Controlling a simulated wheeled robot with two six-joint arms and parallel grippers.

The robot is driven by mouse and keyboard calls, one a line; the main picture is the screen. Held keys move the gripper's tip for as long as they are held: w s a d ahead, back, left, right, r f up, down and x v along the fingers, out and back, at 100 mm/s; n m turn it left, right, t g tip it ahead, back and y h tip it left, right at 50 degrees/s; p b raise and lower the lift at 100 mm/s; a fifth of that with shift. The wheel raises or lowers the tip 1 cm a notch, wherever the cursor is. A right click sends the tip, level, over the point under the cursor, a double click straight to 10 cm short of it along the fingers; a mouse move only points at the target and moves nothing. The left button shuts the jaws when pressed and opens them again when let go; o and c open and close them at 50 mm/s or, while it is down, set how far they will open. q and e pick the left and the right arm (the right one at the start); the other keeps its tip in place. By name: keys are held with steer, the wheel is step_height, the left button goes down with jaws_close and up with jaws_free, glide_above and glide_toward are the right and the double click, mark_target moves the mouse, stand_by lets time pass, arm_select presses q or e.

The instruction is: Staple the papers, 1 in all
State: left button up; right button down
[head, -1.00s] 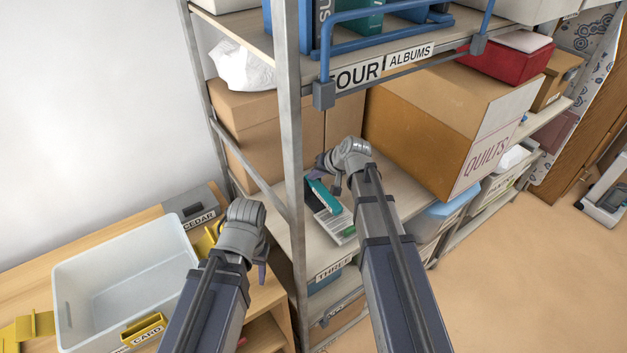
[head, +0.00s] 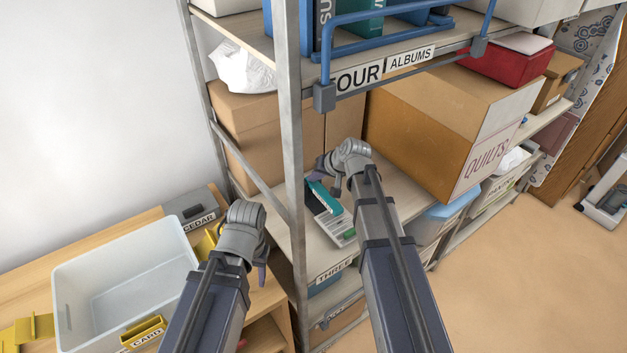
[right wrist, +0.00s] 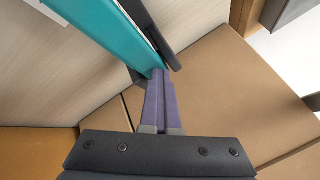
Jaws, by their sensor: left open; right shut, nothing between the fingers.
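A teal and black stapler (head: 324,198) lies on the shelf board marked THREE, by the grey post. A small white and green stack, seemingly the papers (head: 342,232), lies at its near end; I cannot tell whether it is between the stapler's jaws. My right gripper (head: 328,180) is shut and empty at the stapler's far side. In the right wrist view its purple fingertips (right wrist: 159,75) are close to the end of the teal arm (right wrist: 118,32); contact is unclear. My left gripper (head: 261,272) is open, low beside the post, away from the stapler.
A large QUILTS box (head: 425,125) stands right of the stapler, with another cardboard box (head: 265,130) behind. The grey post (head: 288,130) rises between my arms. A clear bin (head: 120,275) and yellow holders stand on the wooden bench at left. The blue-railed shelf (head: 385,65) hangs above.

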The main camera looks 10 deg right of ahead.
arm_select(q)
steer(key=shift+r+p, duration=0.7)
steer(key=shift+r, duration=0.2)
arm_select(e)
steer(key=shift+r, duration=0.95)
arm_select(q)
step_height(320, 180, up, 5)
steer(key=p, duration=0.5)
arm_select(e)
steer(key=r, duration=0.5)
steer(key=shift+w+a, duration=0.15)
steer(key=shift+w, duration=0.2)
arm_select(q)
steer(key=shift+s, duration=0.1)
arm_select(e)
steer(key=shift+f, duration=0.1)
